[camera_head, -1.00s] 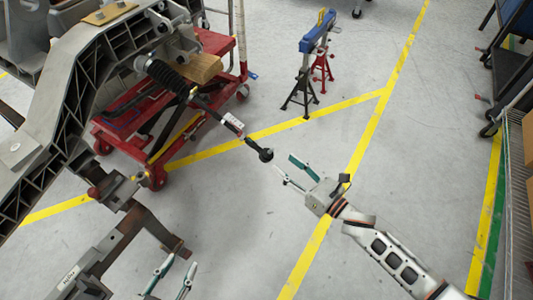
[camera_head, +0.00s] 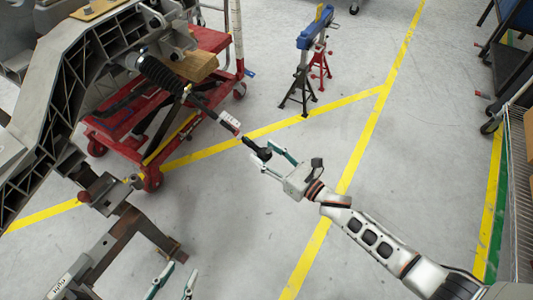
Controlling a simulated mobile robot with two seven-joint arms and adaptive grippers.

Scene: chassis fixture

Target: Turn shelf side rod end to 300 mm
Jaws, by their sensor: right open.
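The tie rod runs out of a ribbed black boot (camera_head: 160,76) on the grey chassis, past a white label (camera_head: 229,121). Its black rod end (camera_head: 257,150) points down and right, in the air above the floor. My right gripper (camera_head: 267,157) is open, with one teal-tipped finger on each side of the rod end's tip; I cannot tell whether they touch it. My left gripper (camera_head: 174,281) is open and empty at the bottom edge, its lower part cut off by the frame.
A red lift cart (camera_head: 152,178) stands under the chassis. Jack stands (camera_head: 301,85) with a blue bar stand at the back. A wire shelf (camera_head: 515,190) is at the right. Open floor with yellow lines surrounds the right arm.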

